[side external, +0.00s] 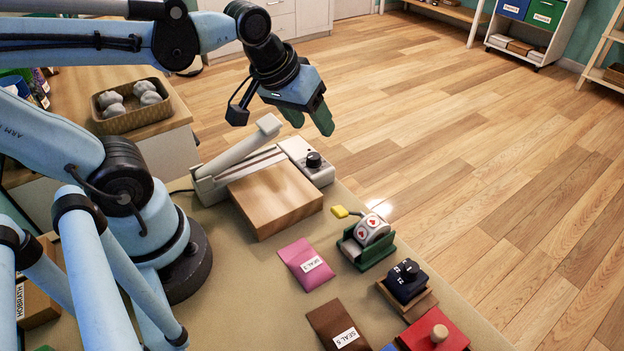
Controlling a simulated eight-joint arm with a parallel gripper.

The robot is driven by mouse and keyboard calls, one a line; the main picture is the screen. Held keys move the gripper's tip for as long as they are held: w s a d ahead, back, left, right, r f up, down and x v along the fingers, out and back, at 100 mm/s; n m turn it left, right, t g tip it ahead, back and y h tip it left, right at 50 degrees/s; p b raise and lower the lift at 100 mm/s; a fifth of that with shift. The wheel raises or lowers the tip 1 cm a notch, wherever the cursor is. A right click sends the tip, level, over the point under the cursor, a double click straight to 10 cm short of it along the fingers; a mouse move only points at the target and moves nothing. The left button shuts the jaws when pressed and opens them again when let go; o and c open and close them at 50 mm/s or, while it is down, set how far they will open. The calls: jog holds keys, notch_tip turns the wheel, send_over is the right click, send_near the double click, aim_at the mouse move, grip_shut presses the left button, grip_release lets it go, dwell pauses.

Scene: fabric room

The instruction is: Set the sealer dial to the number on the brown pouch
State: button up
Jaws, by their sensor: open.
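The sealer (237,168) is a pale long-armed device at the back of the table, with its arm raised at a slant. Its black dial (313,159) sits on the white box at its right end; the dial's setting is too small to read. The brown pouch (325,316) lies flat near the front, with a white label reading "SEAL 5". A pink pouch (293,256) behind it has a label that seems to read "SEAL 2" or "SEAL 3". My gripper (307,118) is open and empty, fingers pointing down, above and behind the dial and apart from it.
A wooden block (275,206) lies in front of the sealer. A green tape dispenser (363,256) with a heart-sticker roll, a wooden tray (413,305) with a dark item, and a red box (436,328) with a wooden knob stand at the right. Bare tabletop (243,275) lies left of the pouches.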

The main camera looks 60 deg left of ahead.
aim_at(314, 156)
jog(key=w+a+r+n+g, duration=0.1)
jog(key=w+a+n+g, duration=0.15)
jog(key=n, duration=0.55)
jog(key=w+a+r+n+g, duration=0.15)
jog(key=n+g, duration=0.25)
jog(key=n, duration=0.4)
jog(key=shift+s+d+f, duration=0.1)
jog(key=shift+d+f, duration=0.05)
jog(key=shift+f, duration=2)
jog(key=shift+s+d+f, duration=0.1)
jog(key=shift+d+f, duration=0.1)
jog(key=shift+f, duration=1.95)
jog(key=shift+s+d+f, duration=0.1)
jog(key=shift+d+f, duration=0.05)
jog(key=shift+f, duration=2)
jog(key=shift+c, duration=0.3)
grip_shut()
